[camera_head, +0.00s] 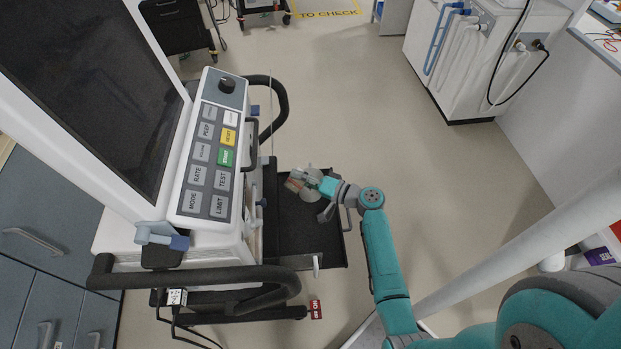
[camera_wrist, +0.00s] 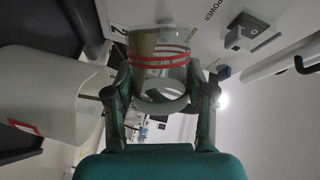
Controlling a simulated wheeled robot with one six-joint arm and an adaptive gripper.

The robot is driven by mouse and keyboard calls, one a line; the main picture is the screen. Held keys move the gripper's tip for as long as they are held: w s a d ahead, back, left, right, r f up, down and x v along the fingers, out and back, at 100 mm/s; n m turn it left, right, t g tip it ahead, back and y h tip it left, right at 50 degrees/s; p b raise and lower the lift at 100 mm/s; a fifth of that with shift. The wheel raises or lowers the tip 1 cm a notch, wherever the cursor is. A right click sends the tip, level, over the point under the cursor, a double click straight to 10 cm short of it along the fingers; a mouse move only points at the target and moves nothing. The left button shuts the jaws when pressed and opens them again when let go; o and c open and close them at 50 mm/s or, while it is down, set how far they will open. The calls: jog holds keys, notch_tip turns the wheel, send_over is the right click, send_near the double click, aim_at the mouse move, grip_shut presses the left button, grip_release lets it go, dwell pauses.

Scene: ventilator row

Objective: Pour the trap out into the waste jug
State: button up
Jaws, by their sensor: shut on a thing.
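The trap (camera_wrist: 160,62), a clear cup with red bands and a tan patch on one side, is between the fingers of my gripper (camera_wrist: 160,85) in the wrist view. My gripper is shut on it. In the head view the trap (camera_head: 297,180) is small, at the end of my gripper (camera_head: 324,187), over the black tray of the ventilator cart. A pale translucent jug (camera_wrist: 45,90) with a red-edged label is at the left of the wrist view, its mouth toward the trap. In the head view a pale shape (camera_head: 311,196), probably the jug, is partly hidden under my gripper.
The ventilator panel (camera_head: 208,150) and its screen stand left of the tray (camera_head: 325,246). A black cart handle (camera_head: 200,275) runs along the near side. A thin upright rod (camera_head: 271,110) stands behind the tray. Open floor (camera_head: 440,170) lies to the right.

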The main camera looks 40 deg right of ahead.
jog(key=shift+w+d+r+m+t, duration=0.1)
jog(key=shift+d+r+m+t, duration=0.05)
jog(key=shift+d+m, duration=0.3)
jog(key=shift+d+r+m+t, duration=0.15)
jog(key=shift+d+m, duration=0.15)
jog(key=shift+m, duration=0.25)
dwell(0.9)
jog(key=shift+d+r+m+y, duration=0.1)
jog(key=shift+d+m+y, duration=0.1)
jog(key=shift+m, duration=0.4)
jog(key=shift+d+r+m+y, duration=0.1)
jog(key=shift+m+y, duration=0.1)
jog(key=shift+m, duration=0.4)
dwell(1.1)
